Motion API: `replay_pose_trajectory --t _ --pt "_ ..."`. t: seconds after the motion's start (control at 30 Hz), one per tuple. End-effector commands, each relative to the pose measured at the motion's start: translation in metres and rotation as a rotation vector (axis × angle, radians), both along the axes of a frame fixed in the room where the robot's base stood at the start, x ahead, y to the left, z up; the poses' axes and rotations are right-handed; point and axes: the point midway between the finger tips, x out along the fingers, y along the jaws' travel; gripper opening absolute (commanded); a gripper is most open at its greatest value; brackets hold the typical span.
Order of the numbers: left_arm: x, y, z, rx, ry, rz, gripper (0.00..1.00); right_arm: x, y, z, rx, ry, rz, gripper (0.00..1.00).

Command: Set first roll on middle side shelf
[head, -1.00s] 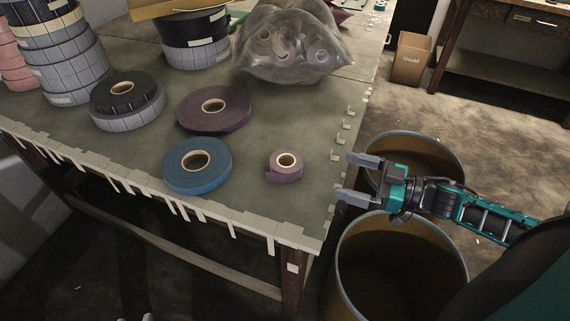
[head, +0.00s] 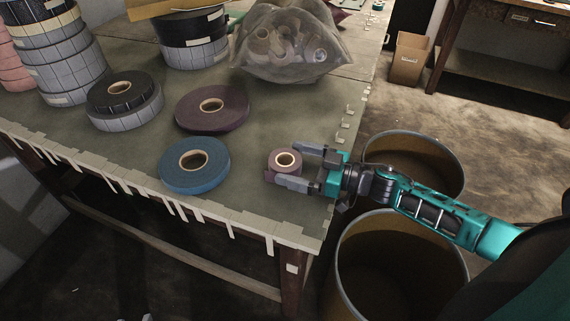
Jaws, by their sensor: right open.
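A small purple roll (head: 284,162) with a tan core stands on the table near its right front corner. My right gripper (head: 287,167) is open, its two fingers reaching from the right to either side of this roll. The near finger hides part of the roll's front side. Whether the fingers touch it I cannot tell. A blue roll (head: 194,178) and a wider purple roll (head: 228,109) lie flat to the left.
Two round bins (head: 449,231) stand on the floor beside the table (head: 125,160). A clear bag of cores (head: 285,75) and stacks of rolls (head: 75,75) fill the back. A cardboard box (head: 409,62) and a workbench (head: 500,65) are farther right.

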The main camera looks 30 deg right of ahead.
Motion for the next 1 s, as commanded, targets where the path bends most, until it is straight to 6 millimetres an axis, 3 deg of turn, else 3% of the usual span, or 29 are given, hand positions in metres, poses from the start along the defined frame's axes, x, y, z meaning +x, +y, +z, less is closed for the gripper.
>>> replay_pose_trajectory --t 0.3,0.87,1.0 --pt "0.0 -0.0005 0.0005 -0.001 -0.001 -0.001 0.43 0.0036 0.0032 -0.0004 -0.002 0.001 0.0 0.98" --pt "0.0003 0.0012 0.0007 0.001 -0.001 0.002 0.43 0.0034 0.0029 0.0 -0.001 0.0 0.0 0.44" --pt "0.0003 0.0015 0.0008 0.001 -0.001 0.002 0.43 0.0034 0.0029 0.0 -0.001 0.0 0.0 0.43"
